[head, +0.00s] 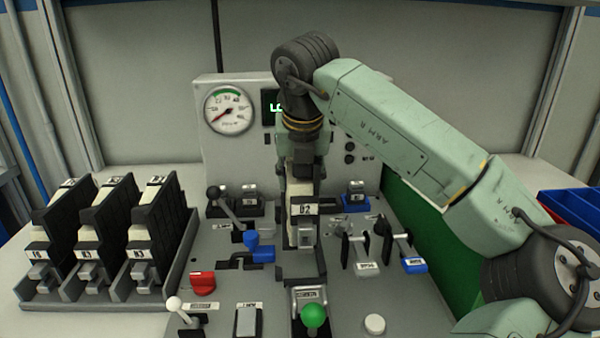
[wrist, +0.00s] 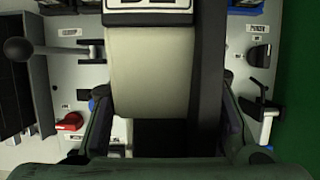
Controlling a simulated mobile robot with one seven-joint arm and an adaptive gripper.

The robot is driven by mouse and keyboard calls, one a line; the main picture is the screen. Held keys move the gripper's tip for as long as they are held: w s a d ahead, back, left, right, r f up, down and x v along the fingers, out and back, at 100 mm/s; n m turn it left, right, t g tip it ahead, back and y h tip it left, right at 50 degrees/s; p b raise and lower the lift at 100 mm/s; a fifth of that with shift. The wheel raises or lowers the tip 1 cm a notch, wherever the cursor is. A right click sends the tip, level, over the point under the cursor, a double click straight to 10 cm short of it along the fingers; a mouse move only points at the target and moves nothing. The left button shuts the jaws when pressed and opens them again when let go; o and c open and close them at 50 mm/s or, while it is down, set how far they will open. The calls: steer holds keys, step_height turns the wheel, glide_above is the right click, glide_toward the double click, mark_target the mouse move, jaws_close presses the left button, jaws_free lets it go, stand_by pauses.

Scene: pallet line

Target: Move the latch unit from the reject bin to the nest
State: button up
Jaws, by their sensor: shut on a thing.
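The latch unit (head: 305,228), pale and dark with a label that looks like "D2", stands upright over the middle of the grey console. My gripper (head: 300,170) is shut on it from above. In the wrist view the unit (wrist: 150,70) fills the middle between the fingers of my gripper (wrist: 168,115). A dark fixture, which looks like the nest (head: 300,266), shows directly below the unit. I cannot tell whether the unit touches it or hangs just above.
A rack (head: 80,298) with several similar labelled units stands at left. Levers surround the unit: a blue handle (head: 256,247), a red knob (head: 203,283), a green ball (head: 314,315) and black handles at right. A gauge panel (head: 228,112) stands behind, a green wall (head: 425,240) at right.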

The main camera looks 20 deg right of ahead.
steer(key=shift+f+b, duration=2.5)
steer(key=shift+f, duration=0.9)
steer(key=o, duration=1.5)
steer(key=shift+o, duration=0.2)
steer(key=shift+r, duration=0.1)
steer(key=v, duration=0.7)
steer(key=shift+s+r, duration=0.15)
